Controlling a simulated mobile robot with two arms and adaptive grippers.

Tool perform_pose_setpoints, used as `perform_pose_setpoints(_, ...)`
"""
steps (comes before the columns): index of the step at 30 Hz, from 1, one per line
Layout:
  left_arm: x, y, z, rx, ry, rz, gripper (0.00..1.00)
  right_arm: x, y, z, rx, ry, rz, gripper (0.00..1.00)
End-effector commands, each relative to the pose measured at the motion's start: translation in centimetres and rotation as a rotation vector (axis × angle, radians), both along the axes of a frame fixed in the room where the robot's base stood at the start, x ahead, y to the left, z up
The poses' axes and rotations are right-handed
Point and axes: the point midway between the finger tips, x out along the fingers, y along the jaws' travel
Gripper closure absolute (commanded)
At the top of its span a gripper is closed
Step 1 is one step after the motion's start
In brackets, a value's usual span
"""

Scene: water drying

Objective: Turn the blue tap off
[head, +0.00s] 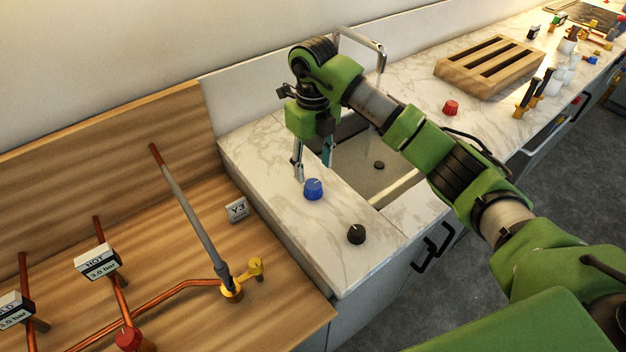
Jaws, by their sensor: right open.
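The blue tap (314,189) is a round knob on the marble counter, left of the sink. My right gripper (313,171) hangs over the counter just behind the blue tap, fingers pointing down. Its two fingers are spread apart with nothing seen between them. The fingertips look close to the knob, but I cannot tell if they touch it. The metal faucet (381,56) stands behind my right arm, partly hidden. The sink (375,180) is partly covered by my arm, and I cannot make out a water stream. My left gripper is not in view.
A black knob (356,234) sits in front of the blue tap, and a red knob (451,108) is right of the sink. A wooden rack (490,66) stands farther back. Copper pipes and a long-handled valve lever (190,205) rise from the wooden board at left.

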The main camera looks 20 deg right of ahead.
Motion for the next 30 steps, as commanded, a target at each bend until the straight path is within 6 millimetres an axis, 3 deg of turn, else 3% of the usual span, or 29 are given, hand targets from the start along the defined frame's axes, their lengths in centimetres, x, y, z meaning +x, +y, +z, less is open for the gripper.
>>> perform_pose_setpoints(6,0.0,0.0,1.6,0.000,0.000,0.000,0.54,-0.1,0.0,-4.2,0.001,0.004,0.000,0.54)
perform_pose_setpoints(10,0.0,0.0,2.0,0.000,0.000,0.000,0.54,-0.1,0.1,-5.9,0.002,0.002,-0.001,0.54)
perform_pose_setpoints(23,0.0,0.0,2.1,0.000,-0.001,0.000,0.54,0.0,0.1,-7.2,0.002,-0.002,0.001,0.54)
perform_pose_setpoints(28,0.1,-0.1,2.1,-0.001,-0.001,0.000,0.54,0.0,0.1,-7.1,0.002,-0.002,0.001,0.92)
perform_pose_setpoints(30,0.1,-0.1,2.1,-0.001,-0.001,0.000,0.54,0.0,0.1,-7.1,0.002,-0.002,0.001,0.92)
